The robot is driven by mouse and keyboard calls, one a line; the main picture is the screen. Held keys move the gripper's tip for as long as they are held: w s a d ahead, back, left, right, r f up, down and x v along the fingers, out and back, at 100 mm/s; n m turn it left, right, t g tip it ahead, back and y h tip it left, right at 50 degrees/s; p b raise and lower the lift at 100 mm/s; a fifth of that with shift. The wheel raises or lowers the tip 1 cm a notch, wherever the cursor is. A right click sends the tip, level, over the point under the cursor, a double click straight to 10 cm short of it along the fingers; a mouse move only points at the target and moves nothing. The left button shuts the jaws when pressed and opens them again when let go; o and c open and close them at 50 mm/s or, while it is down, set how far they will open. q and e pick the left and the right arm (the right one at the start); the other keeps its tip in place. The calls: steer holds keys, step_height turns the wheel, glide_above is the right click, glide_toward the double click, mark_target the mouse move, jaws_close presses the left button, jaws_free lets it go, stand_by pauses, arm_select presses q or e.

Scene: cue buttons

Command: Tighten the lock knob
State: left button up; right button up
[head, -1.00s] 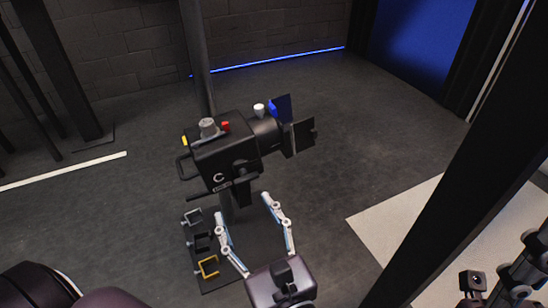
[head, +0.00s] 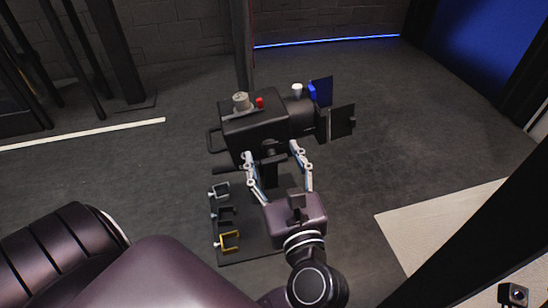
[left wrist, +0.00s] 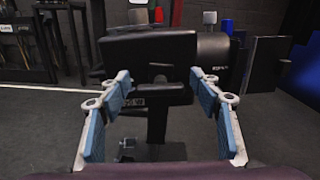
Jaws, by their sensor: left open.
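A black studio lamp (head: 253,128) stands on a post in front of me, with a dark knob-like part (head: 269,146) low on its near side. That part also shows in the left wrist view (left wrist: 159,79), dark against dark, so its exact shape is hard to tell. I cannot tell for certain that it is the lock knob. My left gripper (head: 271,151) is open, with its fingers spread wide to either side of the part. In the left wrist view the gap between the fingers (left wrist: 160,76) is empty and the lamp is beyond it. My right gripper is out of view.
The lamp's top carries a grey knob (head: 240,101), a red button (head: 260,103) and a white knob (head: 297,89). Barn-door flaps (head: 341,121) stick out right. Grey, black and yellow (head: 229,241) brackets sit on a dark base plate (head: 262,250).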

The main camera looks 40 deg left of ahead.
arm_select(q)
steer(key=shift+c, duration=0.4)
steer(key=c, duration=1.1)
steer(key=shift+r+m+p, duration=0.15)
steer(key=shift+m+p, duration=0.25)
steer(key=shift+p, duration=0.2)
steer(key=shift+m, duration=0.4)
steer(key=o, duration=1.2)
steer(key=shift+d, duration=0.1)
